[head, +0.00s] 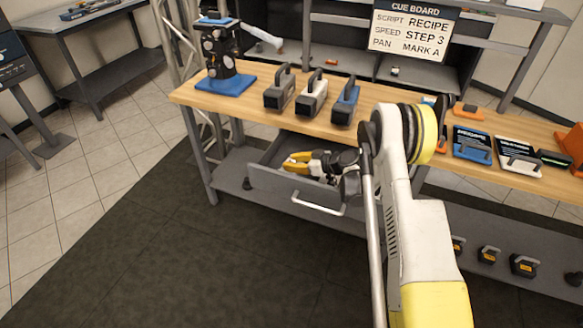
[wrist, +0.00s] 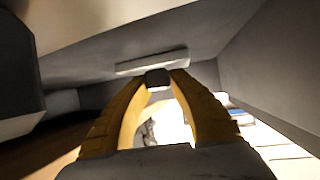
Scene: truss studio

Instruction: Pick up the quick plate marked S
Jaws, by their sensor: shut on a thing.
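My gripper (head: 297,162) has yellow fingers and is low in the open drawer (head: 283,189) under the workbench, in the head view. In the wrist view the fingers of my gripper (wrist: 158,82) close on a small dark block (wrist: 158,76). A pale grey bar (wrist: 151,62) lies just beyond the block; I cannot tell whether they are joined. No letter S shows on the held piece, so I cannot confirm that it is the quick plate marked S. In the head view the held piece is too small to make out.
Several handled blocks (head: 311,98) and a dark stand on a blue base (head: 226,84) stand on the wooden bench top (head: 385,92) above the drawer. Labelled plates (head: 472,146) lie at right. Dark yellow-labelled items (head: 523,265) sit on the lower shelf. The floor at front left is clear.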

